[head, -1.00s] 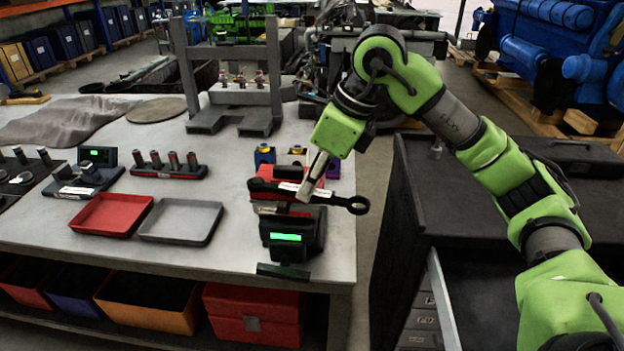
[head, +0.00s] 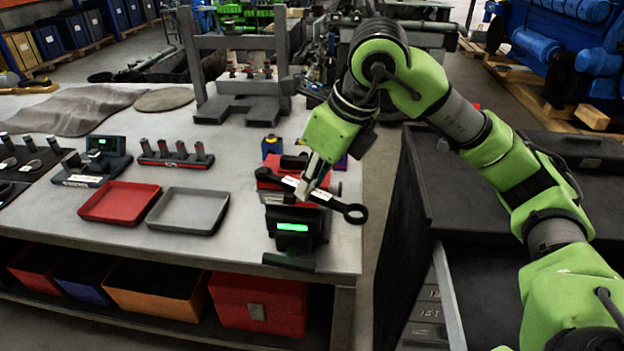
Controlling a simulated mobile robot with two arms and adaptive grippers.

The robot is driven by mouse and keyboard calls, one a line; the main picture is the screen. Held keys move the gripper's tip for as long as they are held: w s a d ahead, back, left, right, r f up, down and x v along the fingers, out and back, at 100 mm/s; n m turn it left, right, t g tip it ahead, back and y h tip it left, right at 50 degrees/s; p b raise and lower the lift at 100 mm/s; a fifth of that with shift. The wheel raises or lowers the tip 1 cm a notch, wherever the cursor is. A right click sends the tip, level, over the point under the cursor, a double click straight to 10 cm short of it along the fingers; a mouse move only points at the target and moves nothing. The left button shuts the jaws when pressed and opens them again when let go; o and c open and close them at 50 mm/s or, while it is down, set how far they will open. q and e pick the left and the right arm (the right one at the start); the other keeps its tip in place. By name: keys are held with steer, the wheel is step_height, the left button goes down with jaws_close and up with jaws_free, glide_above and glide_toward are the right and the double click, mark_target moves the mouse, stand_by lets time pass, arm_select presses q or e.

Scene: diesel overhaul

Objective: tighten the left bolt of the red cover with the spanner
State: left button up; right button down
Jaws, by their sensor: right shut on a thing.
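My right gripper (head: 310,187) is shut on the dark spanner (head: 334,203), which has a white label and a ring end at its right. The spanner is tilted, its left end higher in the picture, and lies across the view of the red cover (head: 270,190). I cannot tell whether the spanner touches the cover or a bolt; the bolts are hidden behind the spanner and gripper. A dark device with a lit green display (head: 292,227) stands in front of the cover. My left gripper is not in view.
A red tray (head: 120,202) and a grey tray (head: 188,210) lie on the table to the left. A dark press-like frame (head: 240,108) stands behind. Small blue blocks (head: 271,146) stand behind the cover. A dark cabinet (head: 440,200) is at the right, past a gap.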

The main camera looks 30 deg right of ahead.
steer(key=shift+s+a+m+t+h, duration=0.15)
steer(key=shift+s+a+m+h, duration=0.1)
steer(key=shift+a+m, duration=0.35)
steer(key=shift+s+a+m+t+h, duration=0.15)
steer(key=shift+a+m+h, duration=0.1)
steer(key=shift+a+m, duration=0.3)
steer(key=a+m, duration=0.2)
steer(key=shift+s+a+m+h+p, duration=0.15)
steer(key=shift+s+m+h+p, duration=0.1)
steer(key=shift+m+h+p, duration=0.15)
steer(key=shift+w+d+r+n+y+b, duration=0.1)
steer(key=shift+d+r+n+y+b, duration=0.3)
steer(key=shift+d+n, duration=0.3)
steer(key=shift+w+d+r+n+y+b, duration=0.1)
steer(key=shift+d+r+n+b, duration=0.1)
steer(key=shift+d+r+n, duration=0.35)
